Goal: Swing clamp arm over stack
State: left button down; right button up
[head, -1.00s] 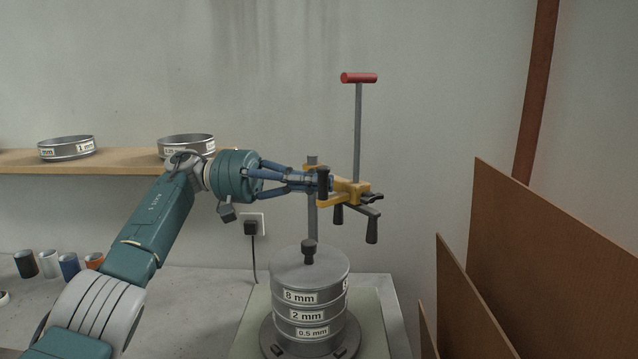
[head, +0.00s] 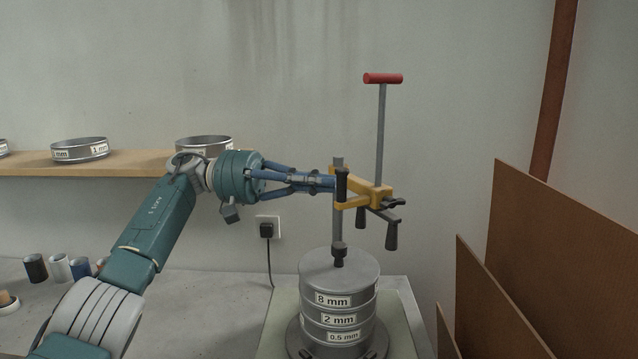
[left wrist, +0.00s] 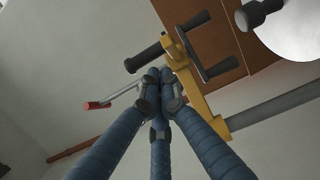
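The yellow clamp arm (head: 376,194) sits high on a grey post (head: 338,220) and reaches right, its outer end beyond the sieve stack (head: 338,300). It carries a dark upright handle (head: 342,186), black hanging grips and a tall rod with a red T-bar (head: 383,78). The stack's lid has a black knob (head: 339,256). My left gripper (head: 333,183) is beside the dark handle; its fingers meet with nothing visible between them. In the left wrist view, the fingertips (left wrist: 157,78) are close to that handle (left wrist: 147,58); I cannot tell whether they touch. My right gripper is out of view.
Brown boards (head: 565,260) lean at the right. A shelf (head: 90,163) with sieves runs along the wall at left. Several small cups (head: 60,268) stand on the bench at left. A plug and cord (head: 266,230) hang behind the stack.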

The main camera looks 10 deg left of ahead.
pick_arm(q)
jog(key=shift+a, duration=0.25)
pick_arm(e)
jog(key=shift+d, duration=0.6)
pick_arm(q)
jog(key=shift+d, duration=0.1)
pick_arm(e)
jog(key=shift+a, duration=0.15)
pick_arm(q)
notch_tip(320, 180, up, 10)
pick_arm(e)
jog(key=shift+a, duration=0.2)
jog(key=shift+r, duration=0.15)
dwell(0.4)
